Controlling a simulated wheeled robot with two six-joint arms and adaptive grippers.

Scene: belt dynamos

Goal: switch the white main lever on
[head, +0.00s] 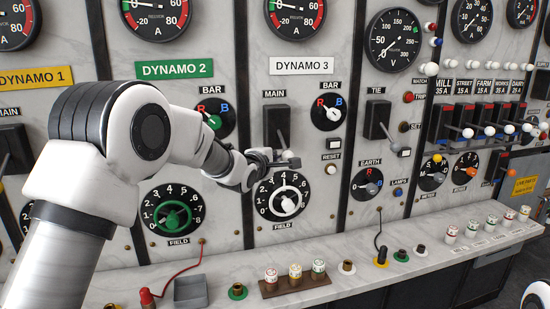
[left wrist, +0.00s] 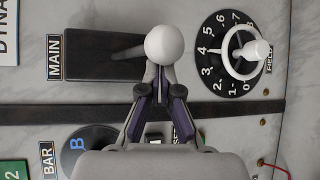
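The white main lever is the MAIN lever on the DYNAMO 3 panel. Its black housing (head: 277,125) stands below the MAIN label, and it also shows in the left wrist view (left wrist: 90,55). The lever's white ball knob (left wrist: 165,45) sits at the end of a short rod and points out and down from the housing. My left gripper (head: 284,164) reaches in from the left at the knob. In the left wrist view its fingertips (left wrist: 161,72) are close together right behind the ball, which partly hides them. They look closed on the lever. My right gripper is out of view.
The DYNAMO 3 field dial (head: 290,197) lies just below the gripper, and the red-blue BAR selector (head: 327,112) is to the right. The TIE lever housing (head: 378,117) stands further right. A ledge (head: 345,290) below carries fuses, sockets and a grey tray (head: 190,292).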

